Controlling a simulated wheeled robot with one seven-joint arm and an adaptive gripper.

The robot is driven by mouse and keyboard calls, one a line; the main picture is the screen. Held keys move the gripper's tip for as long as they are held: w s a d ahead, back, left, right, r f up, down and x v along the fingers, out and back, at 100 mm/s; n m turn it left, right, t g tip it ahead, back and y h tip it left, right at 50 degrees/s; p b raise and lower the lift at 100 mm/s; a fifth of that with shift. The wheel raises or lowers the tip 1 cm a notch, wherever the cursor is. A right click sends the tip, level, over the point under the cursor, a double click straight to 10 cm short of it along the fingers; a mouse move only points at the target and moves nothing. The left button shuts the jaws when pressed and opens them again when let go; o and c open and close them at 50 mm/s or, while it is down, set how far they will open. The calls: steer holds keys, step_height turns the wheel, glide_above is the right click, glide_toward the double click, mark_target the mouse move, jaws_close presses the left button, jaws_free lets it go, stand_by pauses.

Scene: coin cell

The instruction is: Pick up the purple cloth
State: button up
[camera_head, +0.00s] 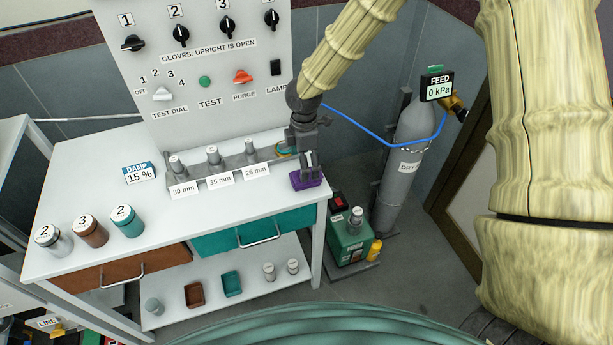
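The purple cloth (307,182) is a small dark purple piece at the right end of the white bench top (260,195), close to its front right corner. My gripper (308,168) points down right over the cloth, with its fingertips at or just above it. The fingers overlap the cloth's upper part and hide some of it. At this size I cannot tell whether they are apart or closed on the cloth, or whether it rests on the bench.
A rack with metal plugs (213,157) stands left of my gripper, below the upright switch panel (200,70). Several lidded jars (127,221) stand at the bench's left. A blue hose (365,132) runs to a grey gas cylinder (410,155) at right.

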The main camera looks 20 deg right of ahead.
steer(key=shift+d+f+p, duration=0.2)
steer(key=shift+f+p, duration=0.8)
steer(key=shift+f, duration=1.7)
steer(key=c, duration=0.8)
